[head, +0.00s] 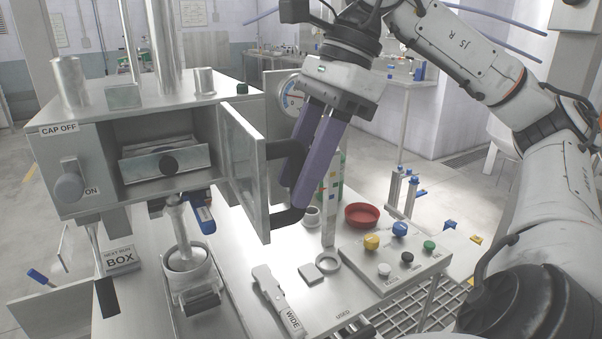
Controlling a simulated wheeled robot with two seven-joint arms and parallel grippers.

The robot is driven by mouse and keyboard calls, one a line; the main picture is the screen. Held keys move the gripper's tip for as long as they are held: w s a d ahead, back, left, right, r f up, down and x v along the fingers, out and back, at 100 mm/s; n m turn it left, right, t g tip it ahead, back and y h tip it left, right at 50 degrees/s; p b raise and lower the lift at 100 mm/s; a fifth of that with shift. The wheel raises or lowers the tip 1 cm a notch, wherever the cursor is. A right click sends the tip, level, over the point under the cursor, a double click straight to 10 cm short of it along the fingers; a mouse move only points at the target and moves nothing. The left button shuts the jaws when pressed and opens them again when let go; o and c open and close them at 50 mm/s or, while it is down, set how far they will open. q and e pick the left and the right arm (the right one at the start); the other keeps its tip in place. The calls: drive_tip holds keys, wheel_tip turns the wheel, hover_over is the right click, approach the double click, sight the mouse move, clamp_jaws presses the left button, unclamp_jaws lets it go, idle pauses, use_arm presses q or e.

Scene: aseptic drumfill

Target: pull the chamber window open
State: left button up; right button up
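The chamber window (243,165) is a framed pane hinged on the right of the metal chamber (62,148). It stands swung open, and the chamber's inside with a drawer-like metal part and dark knob (168,164) shows. A black bar handle (291,214) is on the window's right side. My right gripper (298,180) has long purple fingers pointing down at the handle, one on the near side and one behind it. Whether the fingers touch the bar or close on it is hard to tell. My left gripper is not in view.
A control panel (395,262) with several coloured buttons, a red dish (362,215), a grey ring (327,262) and a tool marked WIDE (275,290) lie on the table at right. A cup-like holder (187,262) stands below the chamber. A dial gauge (291,97) is behind the window.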

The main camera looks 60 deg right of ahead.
drive_tip(key=shift+s, duration=0.1)
drive_tip(key=p+v, duration=0.2)
drive_tip(key=v, duration=0.8)
drive_tip(key=shift+r, duration=0.1)
idle(0.5)
